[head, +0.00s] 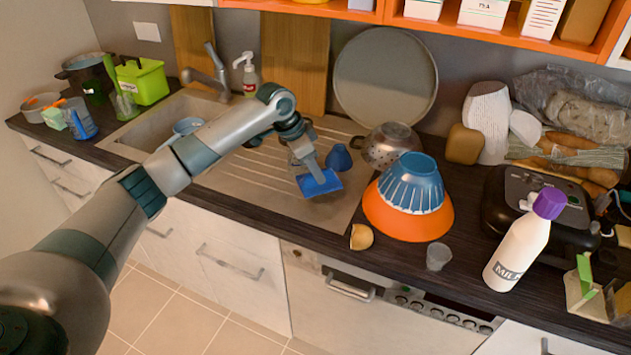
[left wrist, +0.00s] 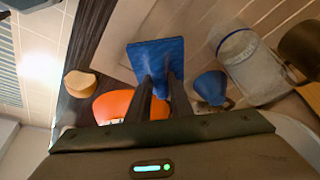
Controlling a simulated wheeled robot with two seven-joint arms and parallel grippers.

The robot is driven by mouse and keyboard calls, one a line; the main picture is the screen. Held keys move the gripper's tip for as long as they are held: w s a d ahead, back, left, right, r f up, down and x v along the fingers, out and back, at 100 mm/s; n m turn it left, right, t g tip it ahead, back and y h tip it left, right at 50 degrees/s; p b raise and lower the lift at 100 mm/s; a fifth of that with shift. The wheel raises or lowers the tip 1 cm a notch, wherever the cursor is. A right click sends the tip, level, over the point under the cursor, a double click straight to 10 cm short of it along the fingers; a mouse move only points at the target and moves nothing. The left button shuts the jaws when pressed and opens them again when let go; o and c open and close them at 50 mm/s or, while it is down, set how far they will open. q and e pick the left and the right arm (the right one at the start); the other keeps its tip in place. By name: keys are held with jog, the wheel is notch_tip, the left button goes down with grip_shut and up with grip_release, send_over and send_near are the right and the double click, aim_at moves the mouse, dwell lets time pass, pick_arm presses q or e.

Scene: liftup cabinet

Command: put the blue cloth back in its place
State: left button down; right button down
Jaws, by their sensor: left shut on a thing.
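The blue cloth (head: 319,183) is a flat blue square over the front right part of the sink's ribbed drainboard (head: 245,165). My left gripper (head: 312,168) is shut on it from above. In the left wrist view the blue cloth (left wrist: 158,58) sits between the two dark fingertips (left wrist: 158,85). I cannot tell whether the cloth touches the drainboard. My right gripper is not in view.
A blue cup (head: 338,157) and a glass jar (left wrist: 252,62) stand close to the cloth. Right of it are a colander (head: 385,150) and an orange bowl (head: 408,222) with a blue bowl. A milk bottle (head: 517,250) stands further right. The sink basin (head: 150,130) lies left.

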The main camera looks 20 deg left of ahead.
aim_at(315, 181)
pick_arm(q)
jog(key=shift+f+p, duration=0.85)
jog(key=shift+f, duration=1.1)
jog(key=shift+f, duration=0.35)
jog(key=c, duration=1.6)
grip_release()
jog(key=shift+r, duration=0.4)
jog(key=b+v, duration=0.3)
jog(key=v, duration=0.9)
